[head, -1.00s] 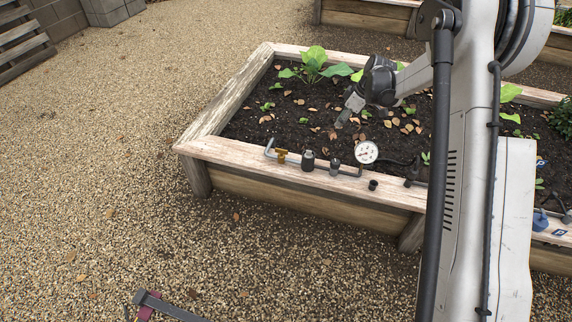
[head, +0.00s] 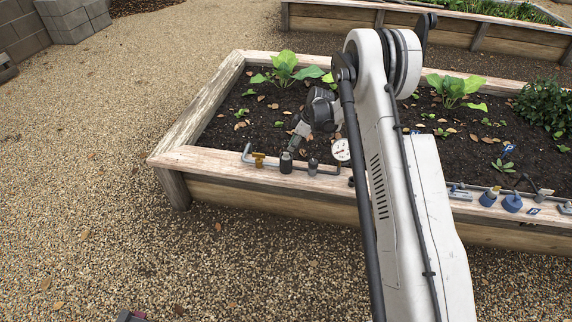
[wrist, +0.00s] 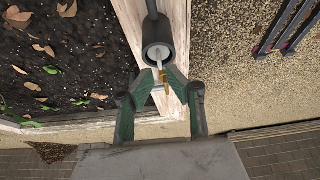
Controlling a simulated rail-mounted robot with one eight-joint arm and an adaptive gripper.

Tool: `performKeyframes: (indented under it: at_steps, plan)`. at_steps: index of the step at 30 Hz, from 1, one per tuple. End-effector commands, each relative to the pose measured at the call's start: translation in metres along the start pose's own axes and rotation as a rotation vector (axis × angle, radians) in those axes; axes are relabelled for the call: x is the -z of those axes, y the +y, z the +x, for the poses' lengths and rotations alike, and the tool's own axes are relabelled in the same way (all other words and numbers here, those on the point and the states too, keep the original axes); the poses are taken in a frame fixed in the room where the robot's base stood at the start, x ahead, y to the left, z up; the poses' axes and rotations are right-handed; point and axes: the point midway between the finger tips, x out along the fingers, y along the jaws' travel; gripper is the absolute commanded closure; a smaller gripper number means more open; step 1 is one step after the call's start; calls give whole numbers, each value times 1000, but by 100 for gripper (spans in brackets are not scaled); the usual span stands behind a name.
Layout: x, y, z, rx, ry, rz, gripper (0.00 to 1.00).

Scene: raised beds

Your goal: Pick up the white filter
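A dark cylindrical filter housing (head: 286,161) stands on the pipe assembly along the bed's front plank; a dark round housing also shows in the wrist view (wrist: 157,32). A smaller grey fitting (head: 313,166) and a white-faced gauge (head: 341,149) are to its right, the gauge partly behind my arm. My gripper (head: 291,147) is just above the dark housing. In the wrist view, the green-padded fingers of my gripper (wrist: 161,74) are apart, with the pipe showing between the tips and no object visibly clamped.
A brass valve (head: 258,159) sits on the pipe to the left. Blue-bodied fittings (head: 512,203) stand on the plank at the right. Leafy plants (head: 287,70) grow in the soil.

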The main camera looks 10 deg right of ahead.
Motion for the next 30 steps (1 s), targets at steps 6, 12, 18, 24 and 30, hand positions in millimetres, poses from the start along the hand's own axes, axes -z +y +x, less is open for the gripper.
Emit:
performKeyframes:
  at_steps: [6,12,18,24,30]
  plan:
    - [2,0,17,0,0,-1,86]
    - [4,1,46,0,0,-1,86]
    - [4,1,52,0,0,0,86]
    - [4,1,52,0,0,0,98]
    - [4,1,52,0,0,0,100]
